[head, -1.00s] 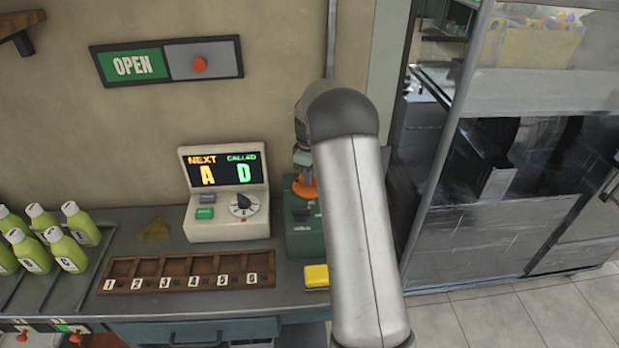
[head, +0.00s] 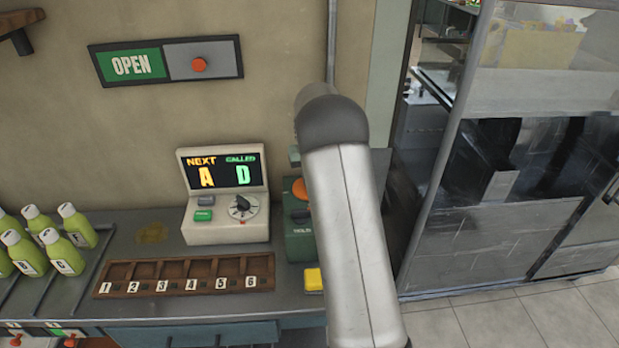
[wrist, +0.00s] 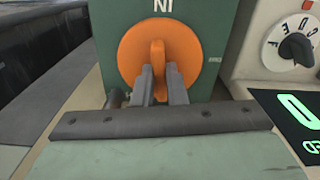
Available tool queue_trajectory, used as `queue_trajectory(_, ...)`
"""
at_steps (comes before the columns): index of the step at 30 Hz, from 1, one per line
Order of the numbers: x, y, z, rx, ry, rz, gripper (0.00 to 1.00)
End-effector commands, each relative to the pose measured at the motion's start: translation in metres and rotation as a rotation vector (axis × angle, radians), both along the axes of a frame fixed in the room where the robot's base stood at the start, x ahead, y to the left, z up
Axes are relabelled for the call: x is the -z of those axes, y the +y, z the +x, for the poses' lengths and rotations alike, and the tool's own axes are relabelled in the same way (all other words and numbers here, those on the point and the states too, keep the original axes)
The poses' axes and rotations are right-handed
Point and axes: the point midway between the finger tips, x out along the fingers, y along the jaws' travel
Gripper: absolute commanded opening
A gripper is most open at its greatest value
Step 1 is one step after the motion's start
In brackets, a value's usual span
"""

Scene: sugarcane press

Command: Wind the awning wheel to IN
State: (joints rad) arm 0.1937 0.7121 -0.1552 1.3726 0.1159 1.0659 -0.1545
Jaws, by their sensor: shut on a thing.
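The orange awning wheel (wrist: 134,58) is a round disc with a raised grip bar across its middle, on the face of a green box (wrist: 203,40). My gripper (wrist: 158,78) is shut on the wheel's grip bar, which points roughly up and down in the wrist view. Lettering that reads IN upside down is on the box just above the wheel there. In the head view the wheel (head: 300,189) and box (head: 299,245) show only in part, left of my arm. My arm hides the gripper there.
A display unit (head: 223,222) with a black dial stands close left of the box. A numbered wooden rack (head: 180,270), a yellow block (head: 313,280) and several green bottles (head: 70,225) are on the counter. A glass-fronted cabinet (head: 510,210) is right.

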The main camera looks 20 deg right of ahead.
Motion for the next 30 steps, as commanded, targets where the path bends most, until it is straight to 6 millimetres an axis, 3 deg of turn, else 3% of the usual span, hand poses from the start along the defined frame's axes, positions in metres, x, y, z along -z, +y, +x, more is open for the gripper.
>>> queue_trajectory(30, -0.0017, 0.0000, 0.0005, 0.963, -0.002, -0.001, 0.00)
